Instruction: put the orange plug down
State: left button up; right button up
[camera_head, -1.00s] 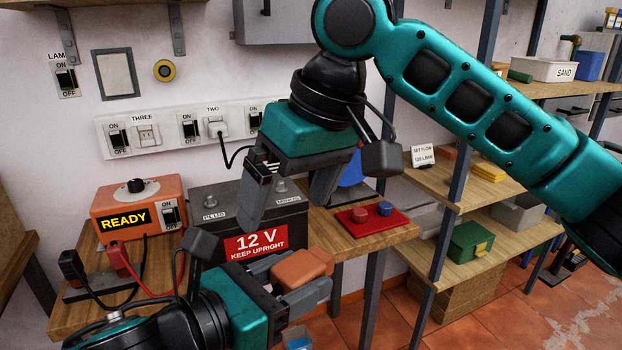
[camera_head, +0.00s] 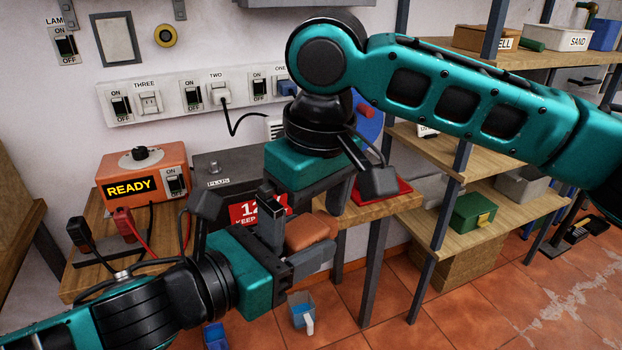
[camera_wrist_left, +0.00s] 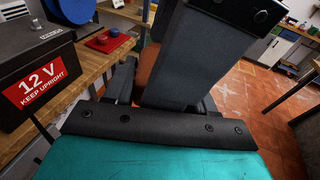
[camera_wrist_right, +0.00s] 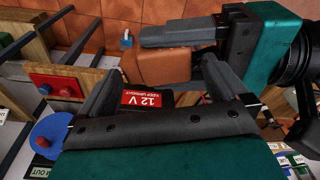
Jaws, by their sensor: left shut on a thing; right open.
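The orange plug (camera_head: 311,229) is held by my left gripper (camera_head: 300,248) in front of the bench, clear of any surface. In the right wrist view the plug (camera_wrist_right: 155,66) lies between my left gripper's fingers. In the left wrist view only a sliver of the plug (camera_wrist_left: 148,64) shows behind a dark finger of my right gripper. My right gripper (camera_head: 302,212) is open and empty. Its fingers are close above and around the plug; I cannot tell whether they touch it.
The black 12 V battery (camera_head: 217,167) and orange READY box (camera_head: 143,182) stand on the bench. A red board (camera_wrist_left: 108,41) with a red and a blue knob lies near its right end. A blue plug (camera_head: 287,86) is in socket ONE.

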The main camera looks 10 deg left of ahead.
jog(key=shift+w+a+f, duration=0.1)
jog(key=shift+a+f, duration=0.05)
jog(key=shift+f, duration=0.9)
jog(key=c, duration=0.7)
pick_arm(q)
jog(key=o, duration=1)
pick_arm(e)
jog(key=shift+c, duration=0.6)
pick_arm(q)
jog(key=shift+o, duration=1.2)
